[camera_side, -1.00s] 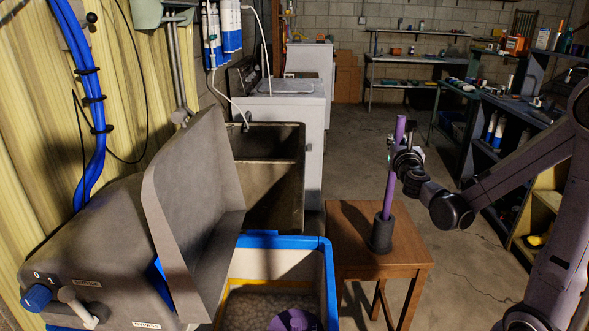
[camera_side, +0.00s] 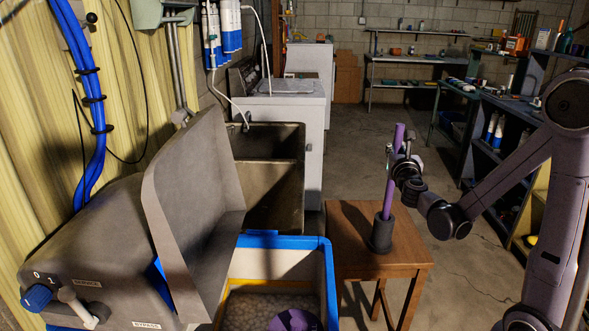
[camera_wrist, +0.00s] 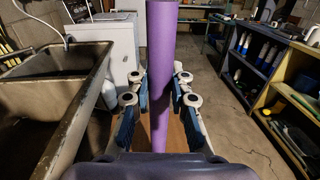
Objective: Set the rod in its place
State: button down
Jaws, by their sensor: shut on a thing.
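The purple rod (camera_side: 390,191) stands nearly upright in the side view, its lower end inside a dark cylindrical holder (camera_side: 382,236) on a small wooden table. My gripper (camera_side: 403,163) is at the rod's upper part, coming from the right, and is shut on it. In the wrist view the rod (camera_wrist: 160,75) runs up between the two blue-padded fingers of my gripper (camera_wrist: 158,110). The rod's bottom end is hidden in the holder. A purple round piece (camera_side: 297,320) shows inside the blue-rimmed tank at the bottom edge.
The wooden table (camera_side: 350,217) stands right of the open blue-rimmed tank (camera_side: 329,270). The grey raised lid (camera_side: 190,210) and control housing stand at the left. A stone sink (camera_side: 297,185) is behind. Shelves (camera_side: 515,165) line the right wall. Open floor lies between.

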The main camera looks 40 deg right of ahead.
jog(key=c, duration=1.1)
grip_release()
jog(key=shift+c, duration=0.2)
jog(key=v, duration=1.2)
jog(key=a+f+m+g+y, duration=0.3)
jog(key=a+f+m+y, duration=0.3)
jog(key=m, duration=0.7)
jog(key=s+a+f+m+y, duration=0.1)
jog(key=s+a+m+y, duration=0.1)
jog(key=a+m+y, duration=0.2)
jog(key=s+a+m+g+y, duration=0.1)
jog(key=a+m+y, duration=0.3)
jog(key=a+m, duration=0.4)
jog(key=shift+s+a+f+m, duration=0.4)
jog(key=shift+s+a, duration=0.3)
jog(key=shift+s, duration=0.1)
